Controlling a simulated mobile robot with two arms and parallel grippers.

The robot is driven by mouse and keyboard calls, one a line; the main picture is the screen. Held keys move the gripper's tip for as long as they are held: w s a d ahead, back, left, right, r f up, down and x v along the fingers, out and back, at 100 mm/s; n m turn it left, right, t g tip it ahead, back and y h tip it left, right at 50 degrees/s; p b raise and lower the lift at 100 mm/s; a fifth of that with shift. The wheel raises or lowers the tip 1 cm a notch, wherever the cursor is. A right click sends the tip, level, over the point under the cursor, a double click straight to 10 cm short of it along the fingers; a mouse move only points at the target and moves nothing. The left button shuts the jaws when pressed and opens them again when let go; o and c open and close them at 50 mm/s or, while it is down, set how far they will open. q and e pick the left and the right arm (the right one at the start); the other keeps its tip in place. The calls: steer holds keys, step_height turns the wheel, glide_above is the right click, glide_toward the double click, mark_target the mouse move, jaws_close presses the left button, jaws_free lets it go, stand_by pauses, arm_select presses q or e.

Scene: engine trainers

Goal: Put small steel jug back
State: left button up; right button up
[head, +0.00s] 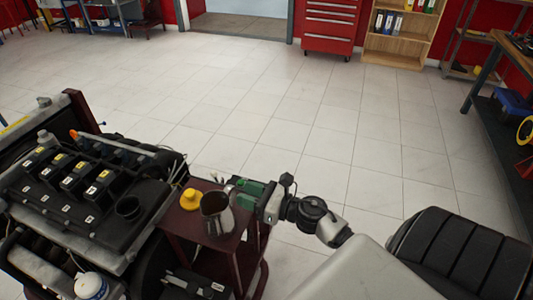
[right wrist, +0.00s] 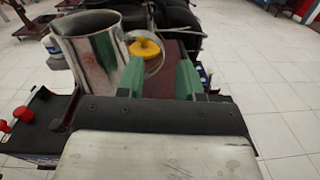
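The small steel jug (head: 217,216) stands upright on a dark red stand shelf (head: 192,226) beside the engine in the head view. It is shiny, with an open top. My right gripper (head: 243,187) is just to the right of it. The fingers are apart with space around the handle. I cannot tell whether a finger touches the jug. My left gripper is not in view.
A yellow cap (head: 190,200) lies on the shelf just behind the jug. The engine trainer (head: 85,190) stands to the left. Open tiled floor (head: 310,120) lies beyond. A red tool cabinet (head: 329,25) and a wooden shelf unit (head: 397,35) stand at the back.

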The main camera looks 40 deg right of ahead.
steer(key=b+v, duration=0.1)
steer(key=v, duration=0.5)
steer(key=s+d+f+m+g+h, duration=0.1)
steer(key=s+f+m+g+h, duration=0.15)
steer(key=f+m, duration=0.7)
steer(key=s+d+f+m+g+h, duration=0.1)
steer(key=s+f+m+h, duration=0.2)
steer(key=f+m, duration=0.65)
steer(key=s+d+f+m+g+h, duration=0.1)
steer(key=s+f+m+g+h, duration=0.3)
steer(key=f, duration=1)
steer(key=s+a+f+m+g, duration=0.2)
steer(key=s+a+f+m, duration=0.1)
steer(key=s+f+m, duration=0.2)
steer(key=s+a+f+m+g, duration=0.3)
steer(key=s+a+f+m, duration=0.1)
steer(key=s, duration=0.6)
steer(key=s+a+f+m+g+y, duration=0.1)
steer(key=s+a+f+m+g, duration=0.1)
steer(key=s+f+m, duration=0.4)
steer(key=shift+s+a+f, duration=0.6)
steer(key=shift+s+a, duration=0.15)
steer(key=shift+s, duration=0.2)
